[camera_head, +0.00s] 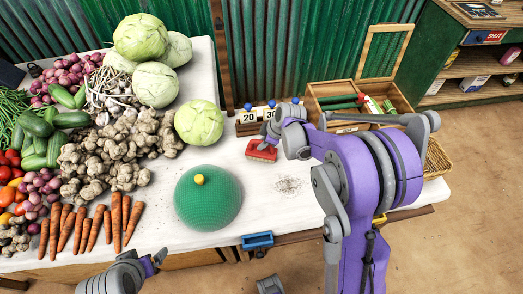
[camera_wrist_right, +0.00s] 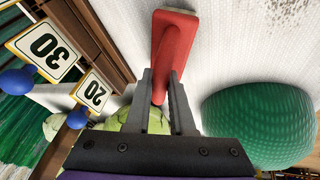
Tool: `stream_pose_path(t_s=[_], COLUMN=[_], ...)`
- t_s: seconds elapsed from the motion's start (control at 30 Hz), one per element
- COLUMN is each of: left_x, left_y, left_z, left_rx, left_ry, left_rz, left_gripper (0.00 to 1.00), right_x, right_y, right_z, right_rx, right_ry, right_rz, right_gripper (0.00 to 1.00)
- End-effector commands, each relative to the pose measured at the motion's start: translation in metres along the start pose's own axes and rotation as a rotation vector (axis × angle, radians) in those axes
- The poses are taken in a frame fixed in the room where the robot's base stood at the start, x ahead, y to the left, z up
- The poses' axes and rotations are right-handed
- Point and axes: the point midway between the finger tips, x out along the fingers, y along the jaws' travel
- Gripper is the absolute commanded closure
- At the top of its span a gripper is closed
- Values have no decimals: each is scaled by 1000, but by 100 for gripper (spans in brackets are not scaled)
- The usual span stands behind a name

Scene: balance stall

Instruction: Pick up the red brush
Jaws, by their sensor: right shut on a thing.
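The red brush (camera_head: 261,150) is at the back of the white table, right of the front cabbage. In the right wrist view its red handle (camera_wrist_right: 174,45) runs between the two dark fingers of my right gripper (camera_wrist_right: 160,95). That gripper (camera_head: 270,139) is shut on the handle. I cannot tell whether the brush touches the table. Its bristles are mostly hidden. My left gripper (camera_head: 153,262) is at the table's front edge, well away from the brush; I cannot tell whether its jaws are open.
A green dome (camera_head: 208,198) with a yellow knob stands left of the brush. Dark crumbs (camera_head: 289,185) lie on the tabletop nearby. A number rack (camera_head: 249,124) and an open wooden box (camera_head: 355,100) stand behind. Vegetables fill the left side. A blue handle (camera_head: 257,240) is at the front edge.

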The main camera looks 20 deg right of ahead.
Motion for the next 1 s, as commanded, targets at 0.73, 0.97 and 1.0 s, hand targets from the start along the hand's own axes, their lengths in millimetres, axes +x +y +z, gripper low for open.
stream_pose_path(t_s=[0.73,0.97,1.0], left_x=[-7,-8,-8], left_y=[0,0,0], left_z=[-6,-6,-6], left_rx=[0,0,0], left_ry=[4,4,4], left_rz=[0,0,0], left_gripper=[4,4,4], right_x=[-86,-91,-91], right_y=[19,20,20], right_z=[-36,-38,-38], right_rx=[0,0,0], right_ry=[0,0,0], right_rz=[0,0,0], right_gripper=[100,100,100])
